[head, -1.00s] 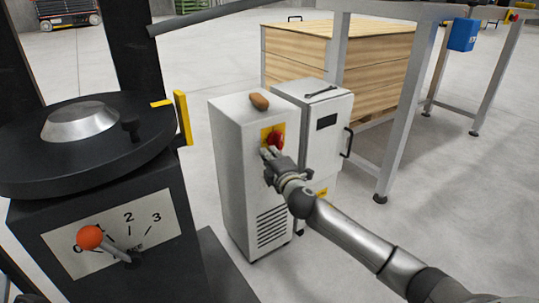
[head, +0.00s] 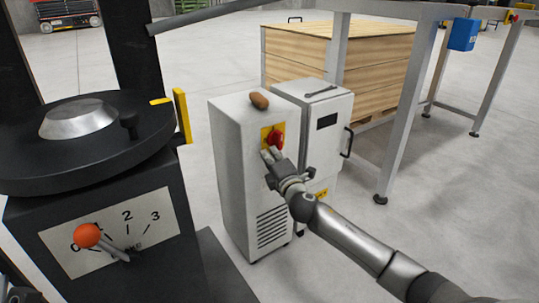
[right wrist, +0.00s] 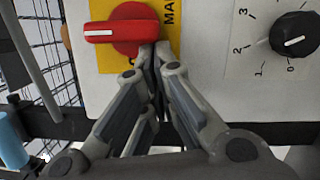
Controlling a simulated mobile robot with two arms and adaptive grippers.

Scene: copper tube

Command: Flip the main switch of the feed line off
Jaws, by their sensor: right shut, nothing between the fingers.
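The red rotary main switch (head: 277,139) sits on a yellow plate on the front of the narrow grey cabinet (head: 238,165). In the right wrist view the red switch (right wrist: 122,30) has its handle lying level across the picture, with part of the word "MA" on the yellow plate (right wrist: 172,52). My right gripper (head: 268,154) is in front of the cabinet, just below the switch. In the right wrist view its fingertips (right wrist: 155,52) are together and empty, at the lower right edge of the switch's round base. I cannot tell whether they touch it.
A black dial (right wrist: 295,34) with a number scale is beside the switch. A brown object (head: 259,101) lies on the cabinet. A second cabinet (head: 325,130) and metal frame legs (head: 408,110) stand right. A black machine with an orange-ball lever (head: 87,235) stands left.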

